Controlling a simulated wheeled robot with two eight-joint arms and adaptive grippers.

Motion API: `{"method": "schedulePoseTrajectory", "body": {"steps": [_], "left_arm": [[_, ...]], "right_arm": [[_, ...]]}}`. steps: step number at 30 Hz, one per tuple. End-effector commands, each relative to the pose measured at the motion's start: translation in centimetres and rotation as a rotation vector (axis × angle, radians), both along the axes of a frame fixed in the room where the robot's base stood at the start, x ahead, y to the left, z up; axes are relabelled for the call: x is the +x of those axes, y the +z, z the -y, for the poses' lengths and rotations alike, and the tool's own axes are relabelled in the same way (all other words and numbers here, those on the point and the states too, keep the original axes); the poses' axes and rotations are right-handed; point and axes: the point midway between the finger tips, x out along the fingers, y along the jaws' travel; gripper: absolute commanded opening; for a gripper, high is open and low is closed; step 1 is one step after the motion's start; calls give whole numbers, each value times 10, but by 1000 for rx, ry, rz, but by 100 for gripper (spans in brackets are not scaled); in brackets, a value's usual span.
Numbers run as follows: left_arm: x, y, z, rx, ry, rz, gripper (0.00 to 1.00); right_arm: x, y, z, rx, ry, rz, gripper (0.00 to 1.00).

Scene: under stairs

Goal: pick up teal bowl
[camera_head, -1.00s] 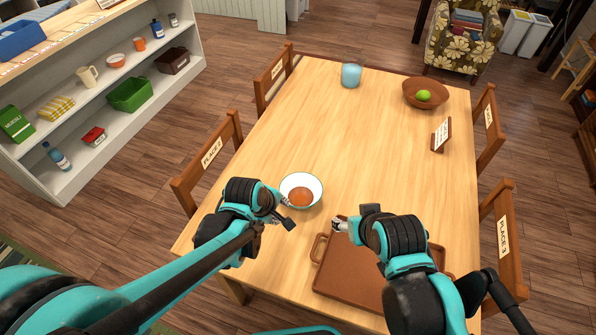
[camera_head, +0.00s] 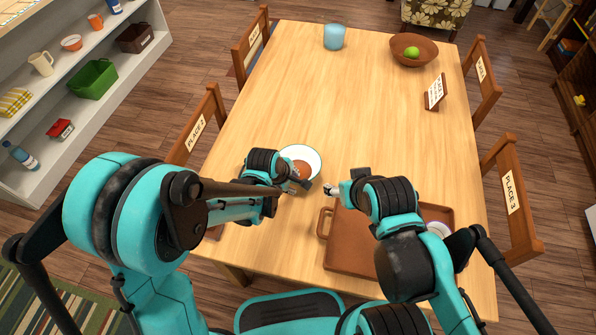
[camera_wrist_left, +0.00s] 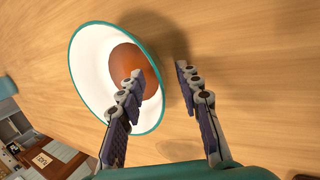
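The teal bowl (camera_head: 313,154) stands on the table, white inside with a thin teal rim and an orange-brown patch in its bottom. It fills the left of the left wrist view (camera_wrist_left: 88,62). My left gripper (camera_head: 298,187) is at the bowl's near edge and hides part of it. One finger overlaps the bowl's inside; the other is outside the rim. Contact cannot be told. My right gripper (camera_head: 329,190) is just right of the left one, near the tray; its fingers are too small to judge.
A brown tray (camera_head: 345,255) lies under my right arm, with a white round item (camera_head: 438,230) partly hidden there. A blue cup (camera_head: 334,38), a brown bowl (camera_head: 405,60) with a green fruit and a sign (camera_head: 435,92) stand farther back. The table's middle is clear.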

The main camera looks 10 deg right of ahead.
Motion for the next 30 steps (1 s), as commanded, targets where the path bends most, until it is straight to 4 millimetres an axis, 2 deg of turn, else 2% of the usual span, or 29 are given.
{"method": "schedulePoseTrajectory", "body": {"steps": [6, 7, 9, 11, 23, 30], "left_arm": [[1, -2, 1, 0, 0, 0, 34], [1, -2, 1, 0, 0, 0, 32], [1, -2, 1, 0, -1, 0, 13], [1, -2, 1, 0, -1, 0, 0], [1, -1, 0, 1, 0, 1, 0], [4, 6, -2, 1, 0, 1, 0]], "right_arm": [[0, 0, 0, 0, 0, 0, 58], [0, 0, 0, 0, 0, 0, 58], [0, 0, 0, 0, 0, 0, 58], [0, 0, 0, 0, 0, 0, 58], [0, 0, 0, 0, 0, 0, 58], [0, 6, 0, 0, 0, 0, 58]]}}
